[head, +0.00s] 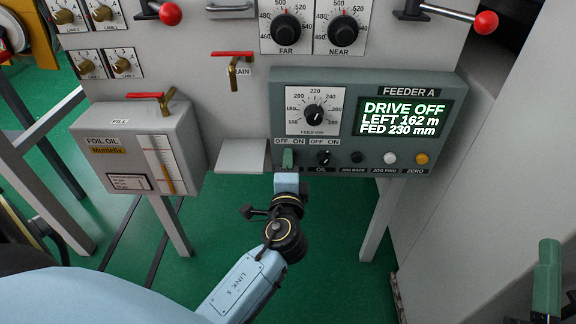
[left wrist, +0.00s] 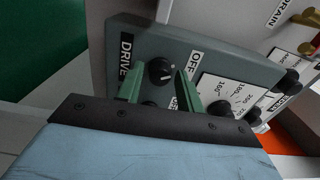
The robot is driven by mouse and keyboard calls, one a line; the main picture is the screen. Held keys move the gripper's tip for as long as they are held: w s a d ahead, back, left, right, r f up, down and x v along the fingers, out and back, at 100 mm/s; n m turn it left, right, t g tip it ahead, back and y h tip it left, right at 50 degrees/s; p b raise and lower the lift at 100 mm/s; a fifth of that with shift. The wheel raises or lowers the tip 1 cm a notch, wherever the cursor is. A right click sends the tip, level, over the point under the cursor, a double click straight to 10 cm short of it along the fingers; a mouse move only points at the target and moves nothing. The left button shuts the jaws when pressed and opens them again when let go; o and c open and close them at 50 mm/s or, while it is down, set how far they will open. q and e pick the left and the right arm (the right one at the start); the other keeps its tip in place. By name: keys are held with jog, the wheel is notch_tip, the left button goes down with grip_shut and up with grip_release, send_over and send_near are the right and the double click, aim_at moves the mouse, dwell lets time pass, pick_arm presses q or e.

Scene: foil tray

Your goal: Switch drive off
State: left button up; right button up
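The DRIVE knob (left wrist: 160,71) is a black round knob on the grey-green FEEDER A panel (head: 348,166). The DRIVE label (left wrist: 126,55) and an OFF label (left wrist: 194,62) show beside it in the left wrist view. My left gripper (left wrist: 160,75) is open, with one green finger on each side of the knob; I cannot tell whether they touch it. In the head view my left gripper (head: 288,158) hides the knob. The display (head: 404,116) reads DRIVE OFF, LEFT 162 m, FED 230 mm. A green finger of my right gripper (head: 547,275) shows at the right edge.
The OIL knob (head: 324,158) is close right of my left gripper, then the jog buttons (head: 390,158) and yellow ZERO button (head: 422,158). The feed dial (head: 314,113) is above. A grey shelf (head: 243,155) and foil oil box (head: 140,150) are left.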

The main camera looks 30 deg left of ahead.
pick_arm(q)
jog(key=shift+o, duration=0.9)
jog(key=p+v, duration=0.1)
jog(key=v, duration=1.2)
jog(key=shift+s, duration=0.25)
pick_arm(e)
jog(key=f+g, duration=0.1)
jog(key=w+f+g, duration=0.1)
jog(key=f+g+h, duration=0.1)
jog(key=shift+w+d+f, duration=0.1)
jog(key=shift+w+f, duration=0.15)
jog(key=shift+f, duration=0.1)
